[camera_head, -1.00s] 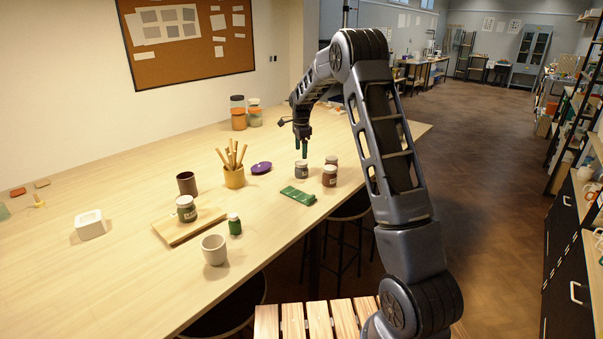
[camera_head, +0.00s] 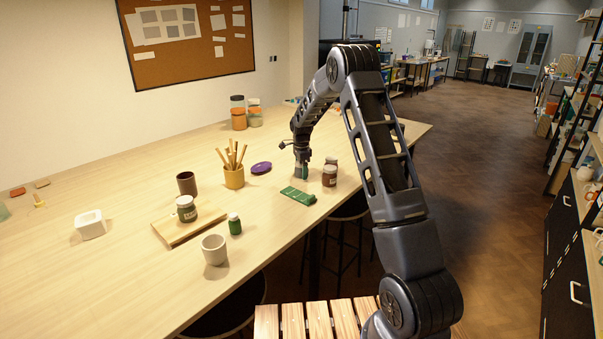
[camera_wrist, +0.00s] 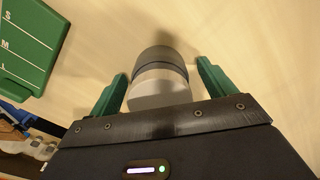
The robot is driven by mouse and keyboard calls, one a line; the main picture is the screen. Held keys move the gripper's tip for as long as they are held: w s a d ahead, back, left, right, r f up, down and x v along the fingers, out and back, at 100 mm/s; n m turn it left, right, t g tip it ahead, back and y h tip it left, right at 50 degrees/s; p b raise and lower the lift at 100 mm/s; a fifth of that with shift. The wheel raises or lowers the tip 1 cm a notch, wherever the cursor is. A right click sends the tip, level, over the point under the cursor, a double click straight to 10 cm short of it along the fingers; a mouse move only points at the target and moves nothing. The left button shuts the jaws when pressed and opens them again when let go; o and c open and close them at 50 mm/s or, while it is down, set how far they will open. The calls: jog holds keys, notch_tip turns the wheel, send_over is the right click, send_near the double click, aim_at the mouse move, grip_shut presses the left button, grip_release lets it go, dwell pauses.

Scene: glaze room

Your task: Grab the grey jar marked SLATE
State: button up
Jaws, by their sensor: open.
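A small grey jar (camera_head: 301,176) stands on the long wooden table, mostly hidden behind my gripper (camera_head: 302,170) in the head view. In the wrist view the jar (camera_wrist: 160,72) has a grey body with a dark band and a paler part nearest my palm. It sits between my two green fingers (camera_wrist: 160,88), which are apart, with a gap visible on each side. My gripper is open, low over the table around the jar. No lettering on this jar is readable from here.
Two brown jars (camera_head: 329,176) stand just right of my gripper. A green marked plate (camera_head: 298,195) lies in front; it also shows in the wrist view (camera_wrist: 22,45).

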jog(key=c, duration=1.2)
